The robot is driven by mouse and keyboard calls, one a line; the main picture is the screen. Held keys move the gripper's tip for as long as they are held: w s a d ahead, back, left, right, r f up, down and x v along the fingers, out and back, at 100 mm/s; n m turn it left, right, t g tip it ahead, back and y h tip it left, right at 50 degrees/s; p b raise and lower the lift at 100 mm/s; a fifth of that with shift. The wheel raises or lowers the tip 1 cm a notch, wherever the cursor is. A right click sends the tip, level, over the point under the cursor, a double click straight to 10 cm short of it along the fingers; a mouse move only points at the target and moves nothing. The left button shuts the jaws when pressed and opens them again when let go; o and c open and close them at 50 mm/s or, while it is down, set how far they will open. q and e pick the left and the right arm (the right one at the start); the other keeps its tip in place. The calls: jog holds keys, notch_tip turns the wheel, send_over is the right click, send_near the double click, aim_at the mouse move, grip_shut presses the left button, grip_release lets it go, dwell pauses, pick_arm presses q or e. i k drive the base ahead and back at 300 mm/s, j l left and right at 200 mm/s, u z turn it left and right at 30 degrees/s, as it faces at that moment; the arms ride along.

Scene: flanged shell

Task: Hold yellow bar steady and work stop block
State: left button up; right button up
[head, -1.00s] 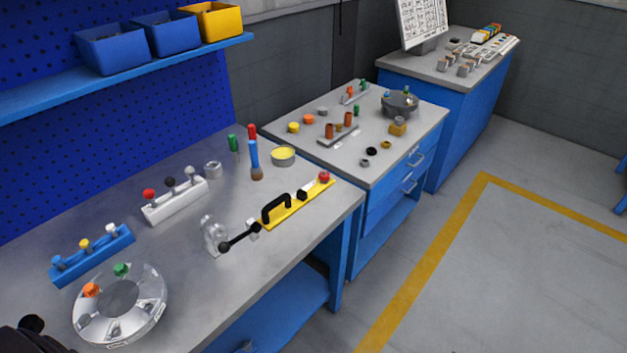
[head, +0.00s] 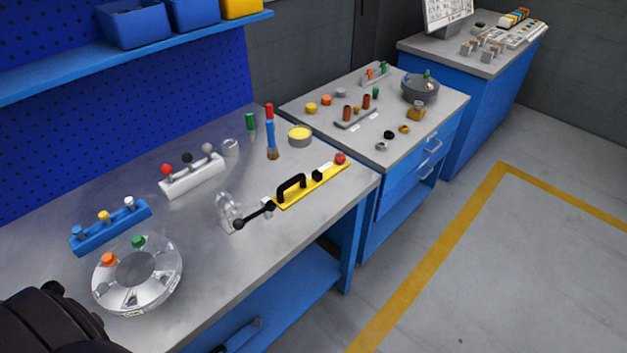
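The yellow bar (head: 326,174) lies flat near the front right edge of the near bench. It carries a black arched handle (head: 291,186), a small black block (head: 317,175) and a red piece (head: 341,158) at its far end. Which of these is the stop block I cannot tell. A black rod with a round knob (head: 238,223) reaches from the bar's near end, beside a clear bracket (head: 227,209). Neither of my grippers shows. A dark part of mine fills the lower left corner.
On the near bench stand a flanged ring (head: 170,275) with coloured plugs, a blue rack (head: 108,232), a white rack (head: 192,179), upright red-and-blue (head: 270,135) and green pieces, and a yellow-topped cup (head: 299,134). A second bench (head: 352,149) stands beyond. Bench top before the bar is clear.

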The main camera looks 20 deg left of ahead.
aim_at(316, 175)
jog(key=u, duration=0.5)
jog(key=i+l+u, duration=0.15)
jog(key=u, duration=0.25)
jog(key=i+l+u, duration=0.15)
jog(key=u, duration=0.25)
jog(key=i+l+u, duration=0.1)
jog(key=l+u, duration=0.4)
jog(key=u, duration=0.3)
jog(key=i+l+u, duration=0.15)
jog(key=l, duration=0.7)
jog(key=l+u, duration=0.1)
jog(key=l, duration=0.75)
